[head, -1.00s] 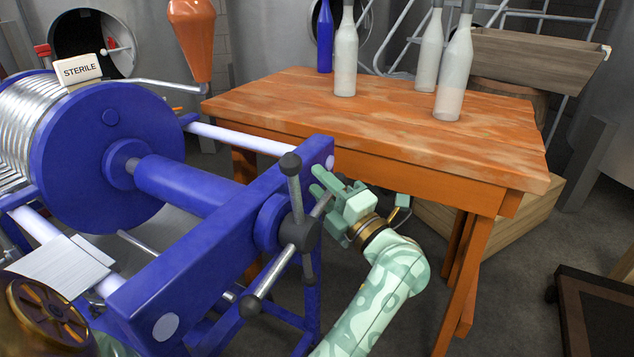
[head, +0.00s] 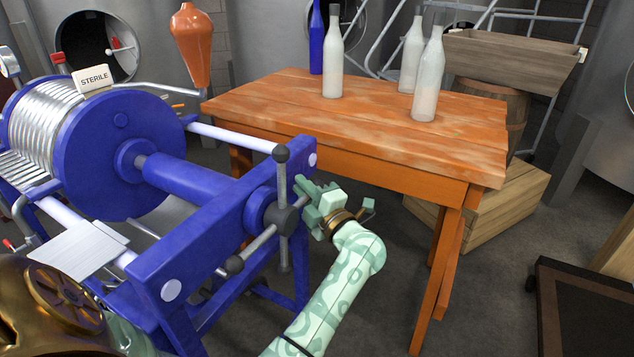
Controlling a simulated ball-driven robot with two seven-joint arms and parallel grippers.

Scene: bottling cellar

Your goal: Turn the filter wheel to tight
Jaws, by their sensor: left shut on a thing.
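The filter wheel is a dark hub (head: 284,221) with several ball-ended metal spokes, on the front of the filter's blue crossbeam (head: 222,213). One spoke points up, one down, one to the lower left and one toward my gripper. My left gripper (head: 308,193), mint green, is shut on the spoke at the hub's upper right; its fingers partly hide that spoke. A blue screw shaft (head: 180,182) runs from the beam to the round blue end plate (head: 120,150) beside the silver filter plates (head: 42,125). My right gripper is not in view.
A worn orange table (head: 360,120) stands close behind my gripper, with white bottles (head: 332,60) and a blue bottle (head: 316,40) on it. A wooden crate (head: 500,215) and a dark-framed board (head: 580,310) are at the right. Bare floor (head: 390,270) shows between.

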